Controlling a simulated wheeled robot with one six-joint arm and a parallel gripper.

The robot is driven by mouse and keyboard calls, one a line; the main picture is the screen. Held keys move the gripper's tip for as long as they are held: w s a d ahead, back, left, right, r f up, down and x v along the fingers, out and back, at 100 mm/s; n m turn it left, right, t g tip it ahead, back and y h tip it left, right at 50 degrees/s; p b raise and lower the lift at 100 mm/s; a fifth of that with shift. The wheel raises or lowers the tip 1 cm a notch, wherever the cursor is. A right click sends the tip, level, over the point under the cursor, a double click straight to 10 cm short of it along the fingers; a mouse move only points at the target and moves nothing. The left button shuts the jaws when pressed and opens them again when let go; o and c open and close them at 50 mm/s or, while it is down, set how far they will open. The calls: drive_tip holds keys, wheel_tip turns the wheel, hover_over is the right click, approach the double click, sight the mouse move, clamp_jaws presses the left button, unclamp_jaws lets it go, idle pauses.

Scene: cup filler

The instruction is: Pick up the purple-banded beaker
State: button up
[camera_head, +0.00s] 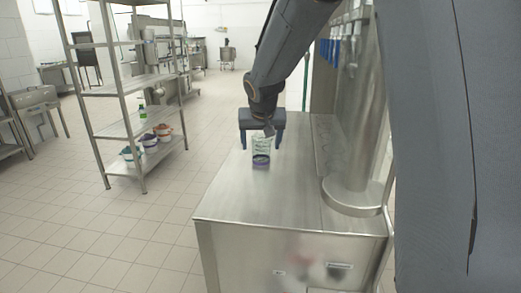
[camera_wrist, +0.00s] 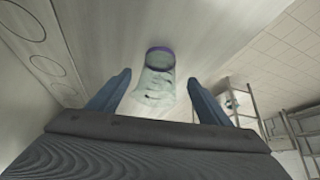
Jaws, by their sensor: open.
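The purple-banded beaker (camera_head: 261,151) is a clear cup with a purple band near its base, standing upright on the steel counter (camera_head: 232,205). My gripper (camera_head: 262,143) is above and around it in the head view, its two blue fingers apart. In the wrist view the beaker (camera_wrist: 156,78) lies ahead, midway between the open fingers (camera_wrist: 158,92), with a gap on each side. I see no finger touching it.
A metal shelf rack (camera_head: 130,130) with several small containers stands on the floor to the left. The counter's near part is clear.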

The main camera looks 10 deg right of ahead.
sight(261, 152)
drive_tip(key=shift+p+x, duration=0.8)
drive_tip(key=shift+x, duration=2.35)
drive_tip(key=shift+d, duration=0.1)
drive_tip(key=c, duration=1.1)
